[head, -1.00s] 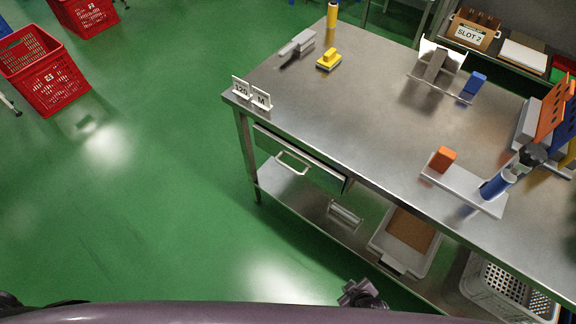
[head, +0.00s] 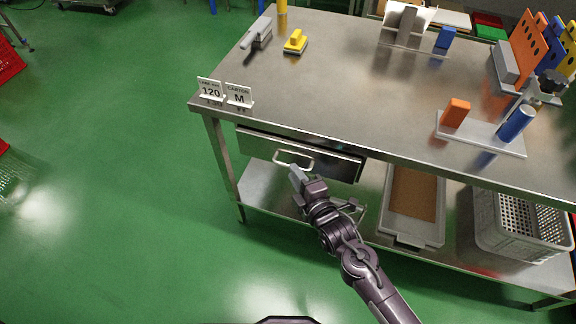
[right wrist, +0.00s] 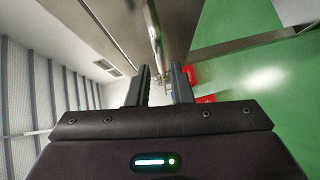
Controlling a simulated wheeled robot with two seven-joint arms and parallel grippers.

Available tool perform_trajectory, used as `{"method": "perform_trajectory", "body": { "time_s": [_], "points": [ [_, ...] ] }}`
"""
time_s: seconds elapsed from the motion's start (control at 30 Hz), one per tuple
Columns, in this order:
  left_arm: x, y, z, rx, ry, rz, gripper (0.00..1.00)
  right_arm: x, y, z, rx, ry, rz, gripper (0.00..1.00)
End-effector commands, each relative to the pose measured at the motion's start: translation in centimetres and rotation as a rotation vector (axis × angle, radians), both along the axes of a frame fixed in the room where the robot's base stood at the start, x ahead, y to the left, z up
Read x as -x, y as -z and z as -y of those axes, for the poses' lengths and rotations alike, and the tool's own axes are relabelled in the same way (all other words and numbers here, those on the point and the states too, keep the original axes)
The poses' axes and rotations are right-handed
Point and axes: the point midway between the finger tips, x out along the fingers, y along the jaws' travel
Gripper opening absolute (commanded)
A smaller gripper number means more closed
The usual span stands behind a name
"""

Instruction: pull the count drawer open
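The count drawer (head: 335,163) hangs under the front left of the steel table; its front looks shut, close under the table edge. Its pale bar handle (head: 283,164) stands out from the front. My right gripper (head: 295,172) is at the handle's lower right, very near it; whether it touches cannot be told. In the right wrist view the two dark fingers (right wrist: 162,84) stand apart with a gap between them. A metal edge runs ahead of the fingertips, but no grip on the handle is clear. My left gripper is not in view.
The steel table (head: 340,85) carries two cards reading 120 and carton M (head: 238,95) above the drawer. The lower shelf (head: 262,190) holds a tray (head: 412,232) and a grey basket (head: 515,230) to the right.

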Motion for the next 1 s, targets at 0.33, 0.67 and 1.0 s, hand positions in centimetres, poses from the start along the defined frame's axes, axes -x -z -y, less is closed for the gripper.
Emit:
{"method": "perform_trajectory", "body": {
  "time_s": [0.33, 0.67, 1.0],
  "points": [
    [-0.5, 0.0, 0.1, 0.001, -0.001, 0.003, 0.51, -3.8, 0.7, -2.0, 0.0, 0.001, -0.001, 0.2],
    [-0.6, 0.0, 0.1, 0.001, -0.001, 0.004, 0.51, -4.0, 0.7, -2.0, -0.001, 0.001, -0.003, 0.16],
    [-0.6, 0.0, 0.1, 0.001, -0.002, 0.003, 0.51, -3.9, 0.7, -2.0, 0.0, 0.001, -0.004, 0.0]
  ]
}}
